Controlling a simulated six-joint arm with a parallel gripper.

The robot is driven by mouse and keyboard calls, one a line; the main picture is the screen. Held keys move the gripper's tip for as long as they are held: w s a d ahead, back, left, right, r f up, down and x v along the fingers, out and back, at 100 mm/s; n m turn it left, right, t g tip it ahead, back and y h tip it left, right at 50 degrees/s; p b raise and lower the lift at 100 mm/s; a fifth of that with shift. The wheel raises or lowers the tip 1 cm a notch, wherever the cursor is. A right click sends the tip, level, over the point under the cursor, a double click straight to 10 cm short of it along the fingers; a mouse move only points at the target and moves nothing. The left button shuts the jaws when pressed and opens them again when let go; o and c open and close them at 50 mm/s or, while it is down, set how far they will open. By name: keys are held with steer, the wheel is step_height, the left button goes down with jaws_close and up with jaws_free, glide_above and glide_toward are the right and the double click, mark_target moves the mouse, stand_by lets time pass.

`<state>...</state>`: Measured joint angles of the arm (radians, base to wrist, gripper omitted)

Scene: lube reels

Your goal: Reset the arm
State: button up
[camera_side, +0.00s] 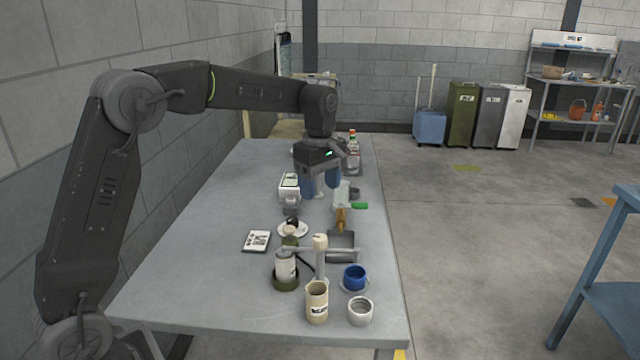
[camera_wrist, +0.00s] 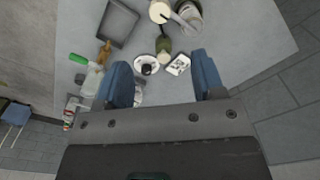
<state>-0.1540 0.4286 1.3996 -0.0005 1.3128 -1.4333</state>
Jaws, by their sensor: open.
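My gripper (camera_side: 320,186) hangs over the far half of the grey table (camera_side: 200,250), its blue fingers pointing down. In the wrist view its two blue fingers (camera_wrist: 163,84) stand wide apart, with nothing held between them. A white boxy device (camera_side: 289,184) is just left of the fingers in the side view. My arm is bent and raised above the table.
A cream stand (camera_side: 320,262), a white can (camera_side: 285,265), a beige cup (camera_side: 317,302), a blue cup (camera_side: 355,277) and a grey cup (camera_side: 360,311) crowd the near right. A card (camera_side: 257,241) and a white plate (camera_side: 293,230) lie mid-table. The table's left side is clear.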

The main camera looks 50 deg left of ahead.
steer(key=shift+r, duration=0.1)
steer(key=s+d+r+m+t, duration=0.1)
steer(key=s+d+r+m, duration=0.15)
steer(key=s+m, duration=0.35)
steer(key=s+d+r+m+t, duration=0.2)
steer(key=s+r+m, duration=0.1)
steer(key=s, duration=0.5)
steer(key=s+d+f+m+t, duration=0.1)
steer(key=s+f+m, duration=0.1)
steer(key=s+m, duration=0.2)
steer(key=s+d+f+m+t, duration=0.1)
steer(key=s+d+m, duration=0.1)
steer(key=s+m, duration=0.3)
steer(key=s, duration=0.4)
steer(key=shift+s+f+t, duration=0.2)
steer(key=shift+f+t, duration=0.1)
steer(key=shift+f, duration=0.1)
